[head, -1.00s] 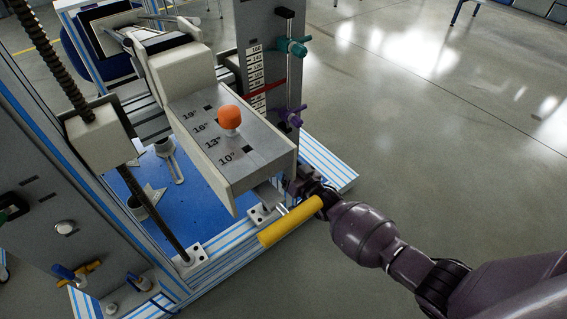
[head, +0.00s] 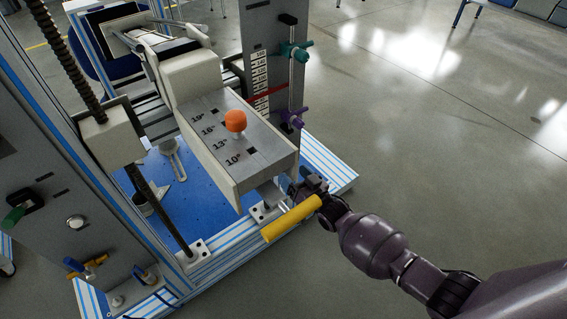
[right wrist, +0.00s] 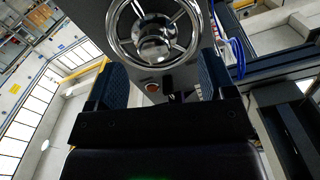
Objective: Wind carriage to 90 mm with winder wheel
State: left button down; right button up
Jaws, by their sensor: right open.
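The winder wheel (right wrist: 155,35), a chrome ring with spokes and a round hub, shows in the right wrist view on a grey panel. My right gripper (right wrist: 160,82) is open, with its two dark blue pads apart below the wheel and nothing between them. In the head view my right gripper (head: 312,184) is at the front end of the machine, beside the yellow bar; the wheel cannot be made out there.
A yellow bar (head: 291,219) sticks out in front of the carriage. Teal (head: 296,50) and purple (head: 293,117) clamps sit on a rod by the scale. A threaded column (head: 68,60) stands at left. The floor at right is clear.

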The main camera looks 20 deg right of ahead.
jog(key=shift+f, duration=0.1)
jog(key=shift+d+f+n, duration=0.1)
jog(key=shift+n, duration=2)
jog(key=shift+d+f+n, duration=0.1)
jog(key=shift+n, duration=2)
